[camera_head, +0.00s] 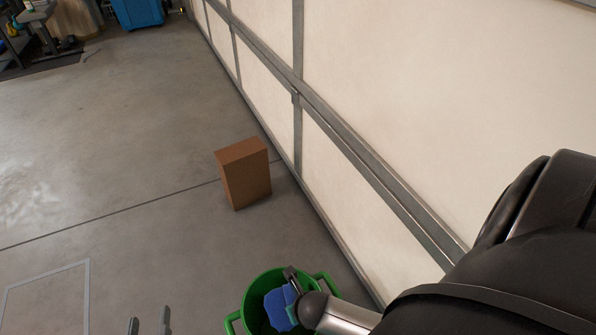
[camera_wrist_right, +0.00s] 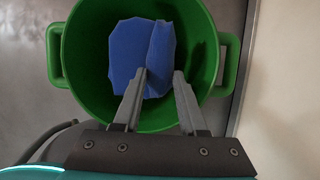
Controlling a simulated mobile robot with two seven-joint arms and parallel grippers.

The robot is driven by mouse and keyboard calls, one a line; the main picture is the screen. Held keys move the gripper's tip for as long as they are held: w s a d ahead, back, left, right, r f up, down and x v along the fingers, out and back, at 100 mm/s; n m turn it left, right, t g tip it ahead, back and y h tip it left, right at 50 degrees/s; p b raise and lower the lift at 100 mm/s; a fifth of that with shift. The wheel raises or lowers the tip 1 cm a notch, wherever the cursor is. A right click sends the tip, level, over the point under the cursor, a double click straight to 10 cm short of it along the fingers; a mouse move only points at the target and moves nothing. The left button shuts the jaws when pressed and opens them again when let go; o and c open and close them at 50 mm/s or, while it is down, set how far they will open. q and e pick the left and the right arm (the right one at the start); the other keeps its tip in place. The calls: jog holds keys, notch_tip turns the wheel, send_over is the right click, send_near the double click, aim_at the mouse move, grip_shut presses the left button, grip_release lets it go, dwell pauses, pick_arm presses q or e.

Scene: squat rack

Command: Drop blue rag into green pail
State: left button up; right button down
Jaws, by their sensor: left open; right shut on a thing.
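The green pail (camera_head: 250,322) stands on the floor at the bottom of the head view, and it also fills the upper middle of the right wrist view (camera_wrist_right: 80,100). The blue rag (camera_head: 277,311) shows inside the pail's outline. In the right wrist view, the rag (camera_wrist_right: 127,55) is over the pail's opening, with a fold at the fingertips. My right gripper (camera_wrist_right: 163,74) is shut on the rag. How high the rag hangs above the pail's bottom I cannot tell. My left gripper (camera_head: 149,324) is open and empty at the bottom edge, left of the pail.
A brown cardboard box (camera_head: 244,175) stands on the floor beyond the pail, near the pale panelled wall (camera_head: 420,120) on the right. A blue container (camera_head: 137,12) and some equipment are far off at top left. The concrete floor at left is clear.

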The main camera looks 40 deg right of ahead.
jog(key=shift+c, duration=1.9)
grip_release()
pick_arm(q)
jog(key=shift+a, duration=0.1)
pick_arm(e)
jog(key=shift+r, duration=0.1)
jog(key=shift+r+p, duration=0.45)
jog(key=shift+p, duration=0.15)
jog(key=shift+r+p, duration=0.6)
jog(key=shift+p, duration=0.1)
pick_arm(q)
jog(key=s+a+f+g+y+p, duration=0.1)
jog(key=s+a+g+y+p, duration=0.2)
jog(key=s+a+g+y, duration=0.45)
pick_arm(e)
notch_tip(320, 180, up, 3)
jog(key=shift+f, duration=0.15)
notch_tip(320, 180, up, 2)
jog(key=p, duration=0.2)
jog(key=shift+p, duration=0.4)
pick_arm(q)
notch_tip(320, 180, down, 6)
jog(key=w+a+g+h, duration=0.1)
jog(key=a+g+h, duration=0.1)
jog(key=g, duration=0.1)
jog(key=shift+w+a+f, duration=0.2)
jog(key=shift+w, duration=0.15)
